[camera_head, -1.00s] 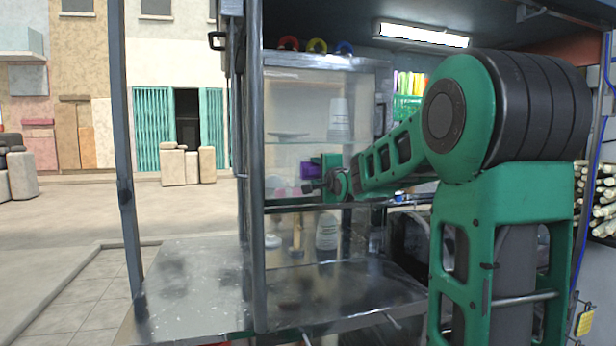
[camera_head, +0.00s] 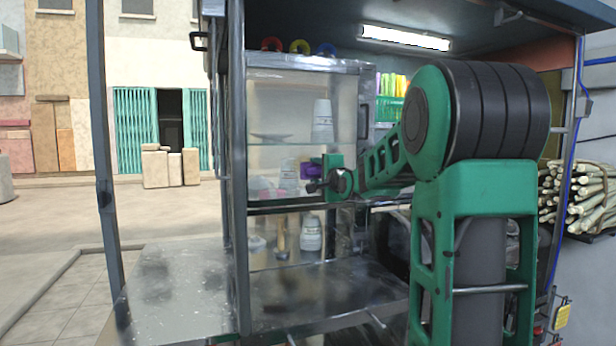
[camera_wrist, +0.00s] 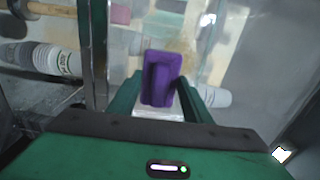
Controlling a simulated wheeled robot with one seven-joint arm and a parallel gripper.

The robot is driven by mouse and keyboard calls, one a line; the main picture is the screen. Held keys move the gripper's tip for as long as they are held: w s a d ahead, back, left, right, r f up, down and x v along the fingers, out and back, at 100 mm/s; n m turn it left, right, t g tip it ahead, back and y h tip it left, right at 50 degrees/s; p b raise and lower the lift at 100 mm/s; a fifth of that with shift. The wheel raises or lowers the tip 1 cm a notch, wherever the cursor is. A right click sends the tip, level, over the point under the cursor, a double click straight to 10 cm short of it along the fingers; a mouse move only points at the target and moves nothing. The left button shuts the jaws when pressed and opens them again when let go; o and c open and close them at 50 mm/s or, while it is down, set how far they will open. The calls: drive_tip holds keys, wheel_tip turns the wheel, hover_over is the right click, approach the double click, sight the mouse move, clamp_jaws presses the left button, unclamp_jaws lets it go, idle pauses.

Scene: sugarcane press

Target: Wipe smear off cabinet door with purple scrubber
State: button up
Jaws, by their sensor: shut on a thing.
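My gripper (camera_head: 322,170) is shut on the purple scrubber (camera_wrist: 160,78), which sits between its two green fingers in the wrist view. In the head view the scrubber (camera_head: 311,171) shows as a small purple patch beside the gripper, in front of the glass-fronted cabinet (camera_head: 290,100). In the wrist view a faint yellowish-brown smear (camera_wrist: 186,42) shows on the clear door panel just beyond the scrubber. I cannot tell whether the scrubber touches the panel. The smear is not clear in the head view.
Stacked cups (camera_head: 322,122) and a mallet (camera_head: 281,232) are behind the glass. A metal counter (camera_head: 180,290) lies below. A dark post (camera_head: 106,150) stands at left. Bundled sugarcane (camera_head: 585,200) lies at right. A lit lamp (camera_head: 405,38) hangs above.

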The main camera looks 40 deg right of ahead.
sight(285, 161)
drive_tip(key=shift+s+d, duration=0.2)
drive_tip(key=shift+d, duration=0.45)
drive_tip(key=shift+s+d, duration=0.2)
drive_tip(key=shift+d, duration=0.45)
drive_tip(key=shift+w+r, duration=0.1)
drive_tip(key=shift+r, duration=0.7)
drive_tip(key=shift+w+a, duration=0.55)
drive_tip(key=shift+a, duration=1.4)
drive_tip(key=shift+w+a, duration=0.55)
drive_tip(key=shift+a, duration=1.35)
drive_tip(key=shift+w+a, duration=0.55)
drive_tip(key=shift+a, duration=1.4)
drive_tip(key=shift+w+d+r, duration=0.1)
drive_tip(key=shift+r, duration=0.65)
drive_tip(key=shift+s+d, duration=0.55)
drive_tip(key=shift+d, duration=1.4)
drive_tip(key=shift+s+d, duration=0.6)
drive_tip(key=shift+d, duration=1.3)
drive_tip(key=shift+s+d, duration=0.55)
drive_tip(key=shift+d, duration=1.4)
drive_tip(key=shift+c, duration=0.4)
drive_tip(key=shift+v, duration=3)
drive_tip(key=shift+v, duration=1.5)
